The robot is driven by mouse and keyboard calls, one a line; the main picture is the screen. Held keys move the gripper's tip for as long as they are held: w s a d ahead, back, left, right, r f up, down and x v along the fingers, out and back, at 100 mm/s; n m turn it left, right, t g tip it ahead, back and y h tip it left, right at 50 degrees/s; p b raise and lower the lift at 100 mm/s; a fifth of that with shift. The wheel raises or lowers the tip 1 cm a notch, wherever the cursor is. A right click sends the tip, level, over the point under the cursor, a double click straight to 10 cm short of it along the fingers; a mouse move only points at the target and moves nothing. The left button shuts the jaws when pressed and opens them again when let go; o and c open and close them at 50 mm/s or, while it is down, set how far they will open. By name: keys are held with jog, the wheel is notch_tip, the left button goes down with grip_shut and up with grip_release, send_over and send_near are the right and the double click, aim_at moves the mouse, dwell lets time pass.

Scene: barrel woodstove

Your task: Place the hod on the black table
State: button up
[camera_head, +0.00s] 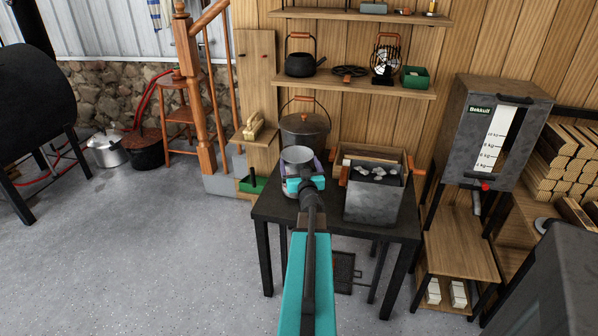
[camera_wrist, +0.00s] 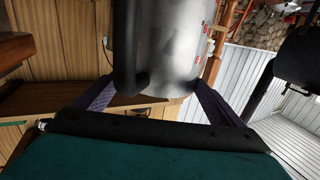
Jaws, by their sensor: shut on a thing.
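The hod (camera_head: 298,154) looks like a grey metal cylinder with an open round top. My gripper (camera_head: 304,172) is shut on it, with purple fingers on either side. In the wrist view the hod (camera_wrist: 185,50) shows a black upright handle and small red marks, between the fingers (camera_wrist: 160,100). It appears upright over the left back part of the black table (camera_head: 272,208). My wrist hides its lower part, so I cannot tell whether its base touches the tabletop.
A grey metal bin (camera_head: 371,205) with orange handles and pale lumps inside stands on the table's right side. A lidded pot (camera_head: 305,128) is behind the hod. A wooden box (camera_head: 352,158) is behind the bin. The dispenser (camera_head: 497,130) stands farther right.

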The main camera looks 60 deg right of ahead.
jog(key=shift+w+d, duration=0.3)
jog(key=shift+d, duration=0.05)
jog(key=shift+f, duration=1.75)
jog(key=shift+f+b, duration=0.15)
jog(key=shift+b, duration=0.2)
jog(key=o, duration=1.6)
jog(key=p+v, duration=0.2)
jog(key=v, duration=0.4)
jog(key=p+v, duration=0.3)
jog(key=v, duration=0.3)
jog(key=shift+r, duration=0.2)
